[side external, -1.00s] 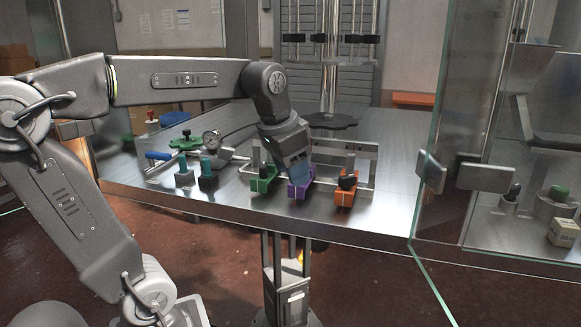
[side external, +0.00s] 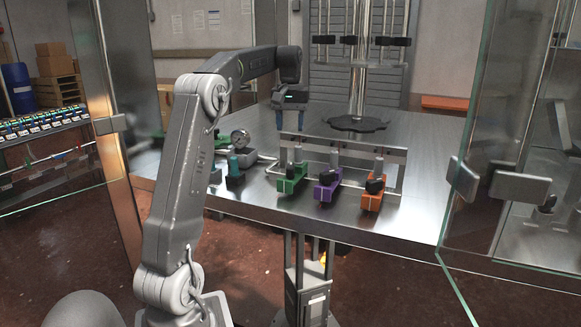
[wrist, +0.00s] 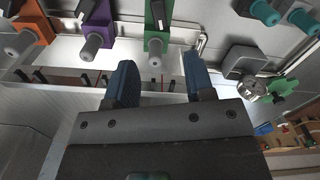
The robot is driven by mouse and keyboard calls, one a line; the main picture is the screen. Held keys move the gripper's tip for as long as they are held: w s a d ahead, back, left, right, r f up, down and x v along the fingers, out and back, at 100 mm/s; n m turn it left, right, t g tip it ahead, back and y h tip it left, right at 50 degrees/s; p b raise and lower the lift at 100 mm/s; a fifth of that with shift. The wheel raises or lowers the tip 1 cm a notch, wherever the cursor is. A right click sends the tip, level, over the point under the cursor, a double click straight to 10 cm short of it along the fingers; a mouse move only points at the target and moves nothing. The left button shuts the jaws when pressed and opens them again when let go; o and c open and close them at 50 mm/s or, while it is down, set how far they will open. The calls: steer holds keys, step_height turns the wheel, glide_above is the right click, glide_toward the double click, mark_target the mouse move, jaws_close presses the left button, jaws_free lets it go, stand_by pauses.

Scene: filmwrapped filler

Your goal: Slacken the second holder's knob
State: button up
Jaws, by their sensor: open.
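Three holders stand in a row at the table's front: green (side external: 287,187), purple (side external: 323,194) and orange (side external: 370,201). Each has a black knob; the middle, purple holder's knob (side external: 326,177) is in plain view. In the wrist view the purple holder (wrist: 97,30) lies at the top, left of the green holder (wrist: 157,45), with the orange holder (wrist: 34,27) farther left. My gripper (side external: 288,127) is open and empty, behind the rail and apart from the holders. In the wrist view its blue fingertips (wrist: 160,75) straddle empty space below the green holder.
A metal rail frame (side external: 345,145) runs behind the holders. A pressure gauge (side external: 240,138) and a teal-topped post (side external: 234,166) stand to their left. A dark star-shaped wheel (side external: 357,123) is behind. Glass panels (side external: 480,130) flank the right side.

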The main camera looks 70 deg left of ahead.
mark_target(290, 165)
step_height(290, 165, down, 13)
steer(key=shift+d+r, duration=0.1)
stand_by(0.3)
steer(key=shift+c, duration=0.5)
jaws_close()
steer(key=n, duration=0.5)
steer(key=shift+o, duration=0.5)
jaws_free()
